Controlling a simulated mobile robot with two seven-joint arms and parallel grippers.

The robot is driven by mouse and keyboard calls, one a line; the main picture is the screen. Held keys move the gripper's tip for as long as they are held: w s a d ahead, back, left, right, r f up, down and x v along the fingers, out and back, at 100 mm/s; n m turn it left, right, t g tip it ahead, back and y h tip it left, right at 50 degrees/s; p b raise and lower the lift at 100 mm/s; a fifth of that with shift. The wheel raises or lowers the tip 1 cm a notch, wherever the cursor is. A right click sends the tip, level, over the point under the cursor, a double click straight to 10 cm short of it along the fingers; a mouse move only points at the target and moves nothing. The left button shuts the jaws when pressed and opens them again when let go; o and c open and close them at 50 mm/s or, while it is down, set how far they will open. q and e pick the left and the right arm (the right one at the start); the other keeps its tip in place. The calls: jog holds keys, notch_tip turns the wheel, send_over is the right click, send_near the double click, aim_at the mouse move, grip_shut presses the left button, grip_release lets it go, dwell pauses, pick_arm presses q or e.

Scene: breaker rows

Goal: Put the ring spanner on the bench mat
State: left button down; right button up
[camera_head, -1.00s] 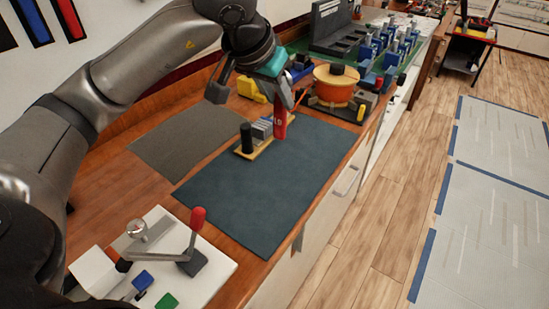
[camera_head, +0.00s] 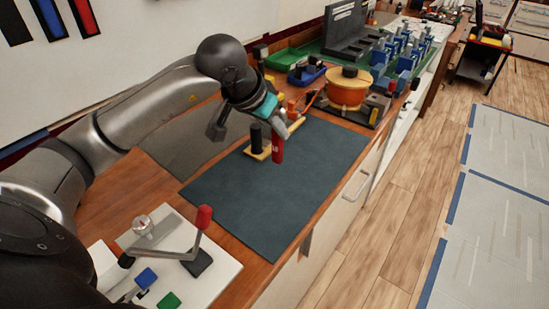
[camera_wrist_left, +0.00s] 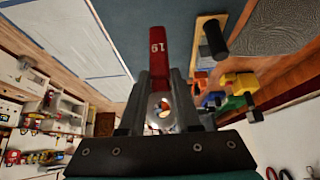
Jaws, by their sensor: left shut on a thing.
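The ring spanner (camera_head: 277,149) has a red handle marked 19 and hangs downward from my left gripper (camera_head: 278,127). In the left wrist view, the fingers are shut on the spanner's metal part, its ring shows between them, and the red handle (camera_wrist_left: 158,52) points away from the gripper. The bench mat (camera_head: 275,195) is a dark blue-grey sheet lying flat on the wooden bench. The spanner is over the mat's far part; I cannot tell whether its lower end touches the mat. My right gripper is out of view.
A wooden stand with a black post (camera_head: 256,138) is just left of the spanner. An orange spool (camera_head: 347,90) is beyond the mat. A white board with a red-knobbed lever (camera_head: 203,218) is nearer me. The near mat area is clear. A grey mat (camera_head: 185,135) lies left.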

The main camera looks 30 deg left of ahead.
pick_arm(q)
jog(key=shift+f+b, duration=0.4)
jog(key=shift+f, duration=3.35)
jog(key=shift+f, duration=0.15)
jog(key=c, duration=0.6)
grip_release()
jog(key=shift+r, duration=0.2)
send_near(275, 156)
jog(key=shift+v, duration=1.25)
